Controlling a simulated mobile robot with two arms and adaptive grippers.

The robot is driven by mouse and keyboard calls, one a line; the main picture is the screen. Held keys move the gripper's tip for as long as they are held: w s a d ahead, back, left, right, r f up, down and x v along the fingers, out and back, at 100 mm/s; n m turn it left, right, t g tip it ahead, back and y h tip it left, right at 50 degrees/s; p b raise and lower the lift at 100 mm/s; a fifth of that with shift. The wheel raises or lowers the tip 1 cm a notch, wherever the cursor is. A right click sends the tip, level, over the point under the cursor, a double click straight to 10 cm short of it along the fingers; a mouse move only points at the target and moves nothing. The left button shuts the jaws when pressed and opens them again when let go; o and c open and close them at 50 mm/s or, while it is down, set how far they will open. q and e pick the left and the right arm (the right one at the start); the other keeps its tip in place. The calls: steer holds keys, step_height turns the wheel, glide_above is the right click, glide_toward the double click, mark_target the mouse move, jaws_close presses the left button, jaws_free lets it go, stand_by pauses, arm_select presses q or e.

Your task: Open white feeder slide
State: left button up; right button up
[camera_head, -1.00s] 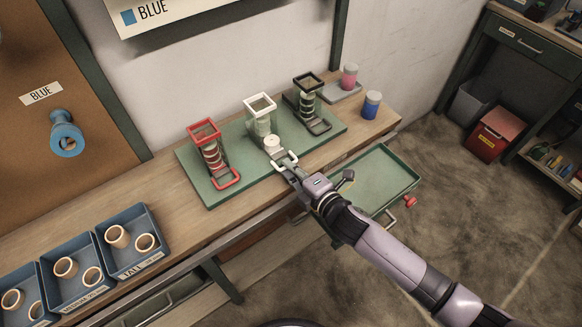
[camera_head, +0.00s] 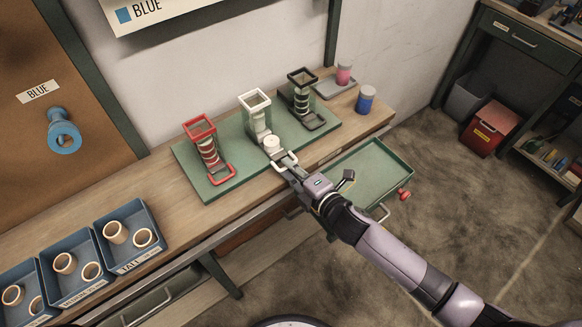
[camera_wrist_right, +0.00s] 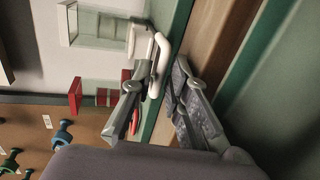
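The white feeder (camera_head: 254,104) stands in the middle of a green mat, between a red and a black feeder. Its white slide is drawn out at the front, with a short white cylinder (camera_head: 272,145) standing clear of the frame. My right gripper (camera_head: 283,165) is at the slide's white handle (camera_head: 291,157). The exact contact is partly hidden. My left gripper is out of view.
The red feeder (camera_head: 200,128) and black feeder (camera_head: 302,78) stand on either side on the green mat (camera_head: 190,178). An open green drawer (camera_head: 385,165) lies below the bench at right. Blue bins (camera_head: 128,236) with rings stand at left.

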steer(key=shift+s+d, duration=0.1)
steer(key=shift+s, duration=0.1)
steer(key=v, duration=1.1)
steer(key=shift+s+d, duration=0.2)
steer(key=shift+s, duration=0.05)
